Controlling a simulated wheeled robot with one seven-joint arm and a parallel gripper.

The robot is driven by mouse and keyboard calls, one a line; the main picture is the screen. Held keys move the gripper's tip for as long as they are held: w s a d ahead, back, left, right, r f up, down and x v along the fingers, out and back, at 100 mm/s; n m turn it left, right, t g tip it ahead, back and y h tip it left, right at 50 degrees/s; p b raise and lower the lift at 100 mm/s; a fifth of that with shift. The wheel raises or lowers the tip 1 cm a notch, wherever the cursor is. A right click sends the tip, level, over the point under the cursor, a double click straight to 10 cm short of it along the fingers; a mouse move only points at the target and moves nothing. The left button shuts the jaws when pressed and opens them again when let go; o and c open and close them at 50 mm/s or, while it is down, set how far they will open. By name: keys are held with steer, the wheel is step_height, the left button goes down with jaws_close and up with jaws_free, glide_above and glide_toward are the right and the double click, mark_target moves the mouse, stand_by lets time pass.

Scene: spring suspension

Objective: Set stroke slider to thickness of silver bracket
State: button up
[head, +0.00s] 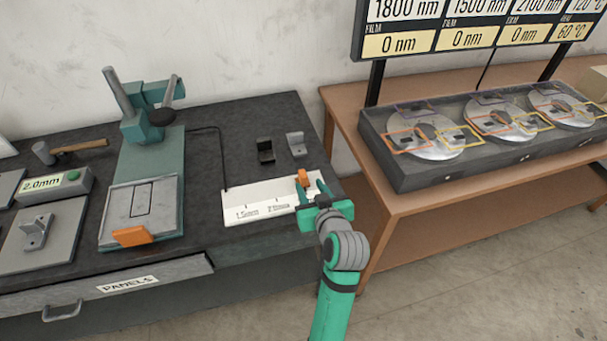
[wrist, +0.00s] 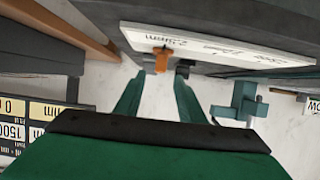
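The orange stroke slider (head: 303,178) sits near the right end of a white scale block (head: 245,211) marked 1.5mm and, less clearly, 2.0mm. My gripper (head: 311,190) is open at the right part of the scale, its fingers spread in front of the slider. In the wrist view, my gripper (wrist: 158,88) has an empty gap, with the orange slider (wrist: 160,58) ahead of it. A silver bracket (head: 297,143) stands behind the scale. Another silver bracket (head: 36,233) is on a grey plate at left, beside a gauge (head: 55,186) reading 2.0mm.
A dark bracket (head: 265,151) stands left of the rear silver one. A teal press (head: 143,150) with an orange front tab and a hammer (head: 68,150) occupy the bench's left. A brown table (head: 340,112) at right holds a tray with discs beneath a display board (head: 440,41).

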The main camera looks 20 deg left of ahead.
mark_target(305, 179)
steer(key=x, duration=0.8)
steer(key=shift+w+a+f, duration=0.1)
steer(key=shift+w+a, duration=0.05)
steer(key=shift+w, duration=0.1)
jaws_close()
